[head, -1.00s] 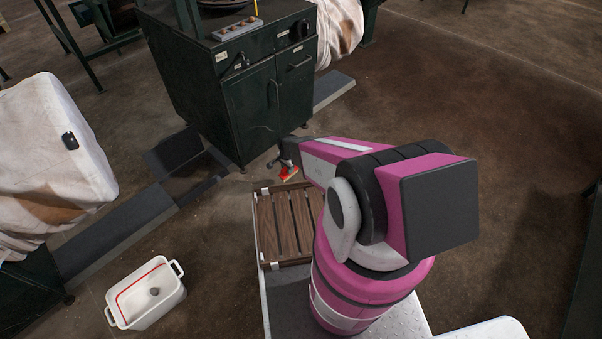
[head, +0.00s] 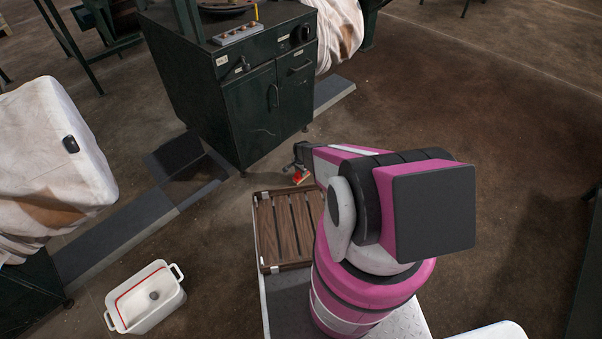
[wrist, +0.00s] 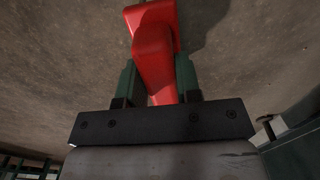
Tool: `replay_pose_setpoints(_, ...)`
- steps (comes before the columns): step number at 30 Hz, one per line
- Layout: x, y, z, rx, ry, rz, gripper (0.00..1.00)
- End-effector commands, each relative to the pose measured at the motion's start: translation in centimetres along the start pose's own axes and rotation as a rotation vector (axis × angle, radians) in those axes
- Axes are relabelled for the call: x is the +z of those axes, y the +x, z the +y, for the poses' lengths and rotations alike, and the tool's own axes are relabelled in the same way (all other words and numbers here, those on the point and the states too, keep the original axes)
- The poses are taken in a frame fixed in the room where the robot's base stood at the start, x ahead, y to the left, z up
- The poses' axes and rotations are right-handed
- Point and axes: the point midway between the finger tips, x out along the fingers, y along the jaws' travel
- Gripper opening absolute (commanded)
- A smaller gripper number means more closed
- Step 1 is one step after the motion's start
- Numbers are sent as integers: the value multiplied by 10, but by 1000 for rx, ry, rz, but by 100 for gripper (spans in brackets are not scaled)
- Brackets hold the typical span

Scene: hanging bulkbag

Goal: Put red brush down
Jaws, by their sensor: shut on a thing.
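The red brush (head: 301,177) is held in my gripper (head: 291,167), just beyond the far edge of the slatted wooden tray. In the wrist view the red brush (wrist: 153,50) sits between the two green fingers of my gripper (wrist: 157,80), which are shut on it. Its wider red part points away from the palm. In the head view the brush is small and partly hidden by my arm, with a lighter strip along its lower side.
The slatted wooden tray (head: 265,235) lies on my base deck. A dark green cabinet (head: 250,110) stands beyond it. A white tub (head: 147,297) with a red line inside stands on the floor at lower left. A white bulk bag (head: 45,150) hangs at left. Floor at right is clear.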

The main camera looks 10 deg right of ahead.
Motion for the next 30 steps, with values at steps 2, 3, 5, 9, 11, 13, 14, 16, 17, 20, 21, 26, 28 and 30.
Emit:
replay_pose_setpoints(2, 0, 6, 0, 0, 0, 0, 13)
replay_pose_setpoints(3, 0, 6, 0, 0, 0, 0, 13)
replay_pose_setpoints(5, 0, 5, 0, 0, 0, 0, 13)
replay_pose_setpoints(9, 0, 5, 0, 0, 0, 0, 13)
replay_pose_setpoints(11, 0, 7, 0, 0, 0, 0, 13)
replay_pose_setpoints(13, 0, 8, 0, 0, 0, 0, 35)
replay_pose_setpoints(14, 0, 8, 0, 0, 0, 0, 45)
replay_pose_setpoints(16, 0, 8, 0, 0, 0, 0, 57)
replay_pose_setpoints(17, 0, 8, 0, 0, 0, 0, 57)
replay_pose_setpoints(20, 0, 8, 0, 0, 0, 0, 57)
replay_pose_setpoints(21, 0, 8, 0, 0, 0, 0, 57)
replay_pose_setpoints(26, 0, 6, 0, 0, 0, 0, 57)
replay_pose_setpoints(28, 1, 2, 0, 0, 0, 0, 57)
replay_pose_setpoints(30, 1, -4, 0, -1, 0, 0, 57)
